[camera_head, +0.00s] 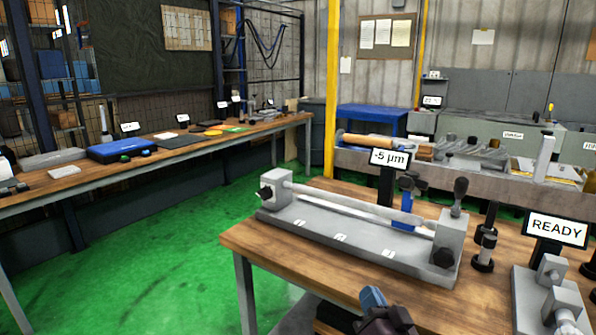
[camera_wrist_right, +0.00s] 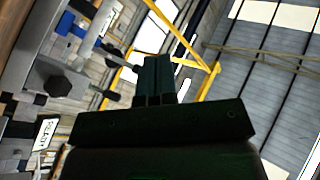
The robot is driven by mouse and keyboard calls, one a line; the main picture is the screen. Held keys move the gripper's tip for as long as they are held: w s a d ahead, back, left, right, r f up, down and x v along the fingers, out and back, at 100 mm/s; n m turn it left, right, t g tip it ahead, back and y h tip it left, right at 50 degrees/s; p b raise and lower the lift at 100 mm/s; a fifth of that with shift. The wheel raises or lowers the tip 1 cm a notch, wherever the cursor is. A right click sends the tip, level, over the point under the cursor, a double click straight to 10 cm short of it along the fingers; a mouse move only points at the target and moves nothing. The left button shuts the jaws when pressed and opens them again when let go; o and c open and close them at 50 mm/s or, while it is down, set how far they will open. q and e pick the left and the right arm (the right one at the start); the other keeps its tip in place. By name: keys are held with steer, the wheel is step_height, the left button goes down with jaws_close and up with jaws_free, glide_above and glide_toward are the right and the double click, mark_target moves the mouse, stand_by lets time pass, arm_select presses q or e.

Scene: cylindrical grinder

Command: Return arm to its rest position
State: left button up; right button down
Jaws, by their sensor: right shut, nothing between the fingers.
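My right gripper (camera_head: 374,298) shows at the bottom of the head view, in front of the wooden table's near edge. In the right wrist view its fingers (camera_wrist_right: 154,75) are together with nothing between them. It is apart from the grey bench fixture (camera_head: 352,240), which holds a long bar between two end blocks on the table (camera_head: 262,240). My left gripper is in neither view.
A "-5 µm" sign (camera_head: 389,158) stands behind the fixture. A "READY" sign (camera_head: 557,229) and a second grey device (camera_head: 548,300) stand at the right. A long bench (camera_head: 70,182) with several items runs along the left. Green floor (camera_head: 190,235) lies open between.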

steer(key=s+d+f+n+g+h+p, duration=0.1)
steer(key=s+d+f+g, duration=0.2)
steer(key=s+f, duration=0.4)
steer(key=s+d+f+n+g+h+p, duration=0.2)
steer(key=s+d+f, duration=0.4)
steer(key=s, duration=0.7)
steer(key=s+d+f+n+g+h+p, duration=0.1)
steer(key=s+d+f+g, duration=0.2)
steer(key=s+f, duration=0.4)
steer(key=s+d, duration=0.1)
steer(key=s, duration=0.2)
steer(key=shift+s+d+f+g+h, duration=0.2)
steer(key=shift+s+f+g+h, duration=0.1)
steer(key=shift+s+f, duration=0.1)
